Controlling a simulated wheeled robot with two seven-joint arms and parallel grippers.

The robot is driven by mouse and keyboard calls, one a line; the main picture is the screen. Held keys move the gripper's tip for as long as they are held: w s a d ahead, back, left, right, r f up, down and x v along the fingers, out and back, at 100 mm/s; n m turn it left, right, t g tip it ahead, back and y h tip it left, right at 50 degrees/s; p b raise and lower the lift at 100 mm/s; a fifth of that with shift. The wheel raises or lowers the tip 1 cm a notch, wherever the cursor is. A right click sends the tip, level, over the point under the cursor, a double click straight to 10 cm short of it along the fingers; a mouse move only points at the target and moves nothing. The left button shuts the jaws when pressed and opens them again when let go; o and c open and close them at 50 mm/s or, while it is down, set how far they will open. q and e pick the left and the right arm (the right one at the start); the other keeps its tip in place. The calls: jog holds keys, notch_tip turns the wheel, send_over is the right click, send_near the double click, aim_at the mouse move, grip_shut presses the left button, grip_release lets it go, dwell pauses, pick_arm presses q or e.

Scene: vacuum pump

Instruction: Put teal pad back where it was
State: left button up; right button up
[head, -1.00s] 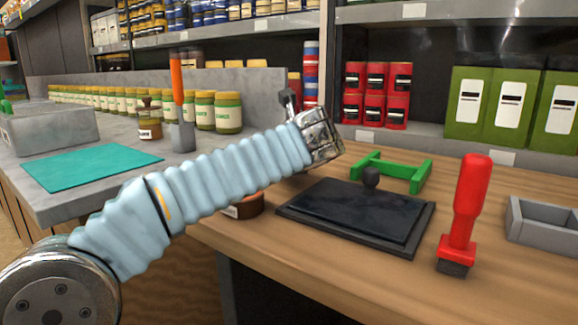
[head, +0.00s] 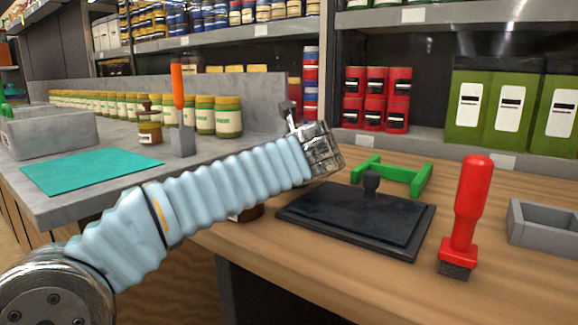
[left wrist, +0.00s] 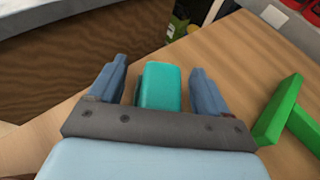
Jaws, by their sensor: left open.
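A small teal block (left wrist: 161,86), which appears to be the teal pad, stands between the two fingers of my left gripper (left wrist: 157,88) in the left wrist view. The gripper is open, with a visible gap on each side of the block. In the head view my left gripper (head: 322,150) is over the back of the wooden table, and its fingers and the block are hidden there. A flat teal mat (head: 92,170) lies on the grey counter at the left. My right gripper is not in view.
A black slab (head: 355,215) with a knob, a green frame (head: 395,176), a red-handled stamp (head: 465,215) and a grey tray (head: 540,222) stand on the wooden table. A jar (head: 149,127) and an orange-handled tool (head: 180,110) stand on the counter. Shelves close the back.

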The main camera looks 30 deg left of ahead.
pick_arm(q)
jog(key=p+v, duration=0.1)
jog(key=v, duration=1.1)
